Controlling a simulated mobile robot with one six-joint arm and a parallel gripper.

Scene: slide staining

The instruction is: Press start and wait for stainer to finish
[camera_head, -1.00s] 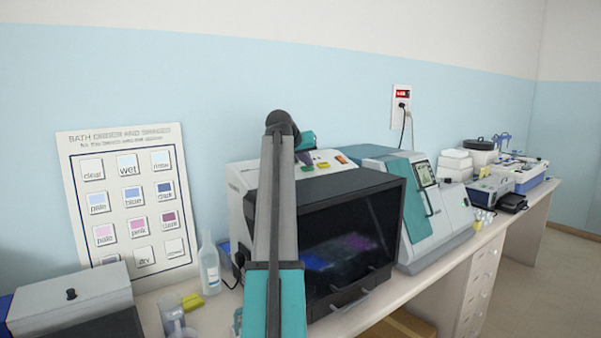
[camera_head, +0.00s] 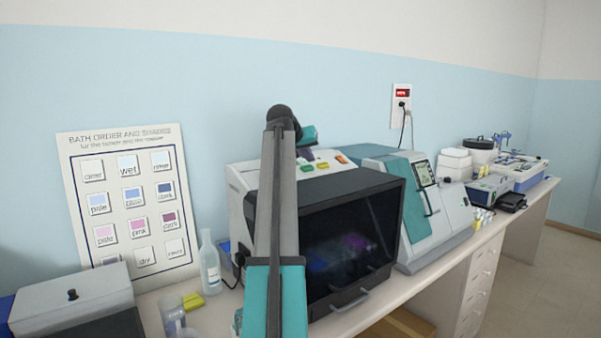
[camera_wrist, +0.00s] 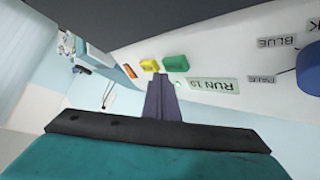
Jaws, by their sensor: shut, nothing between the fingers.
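The stainer (camera_head: 330,190) stands on the bench, with a dark front window (camera_head: 350,245) that shows faint blue and purple patches inside. Its sloped top panel carries a green button (camera_wrist: 175,63), a yellow button (camera_wrist: 149,66) and an orange one (camera_wrist: 130,71). A label reading RUN with unclear digits (camera_wrist: 213,86) and a small lit green spot sit beside them. My gripper (camera_wrist: 160,79) is shut and empty, its tips by the panel close to the green button. I cannot tell whether they touch it. In the head view my arm hides part of the stainer.
A bath order chart (camera_head: 128,205) leans on the wall at left. A clear bottle (camera_head: 209,265) and a grey lidded box (camera_head: 72,298) stand left of the stainer. A teal and white machine (camera_head: 425,205) stands close on its right, below a wall socket (camera_head: 402,104).

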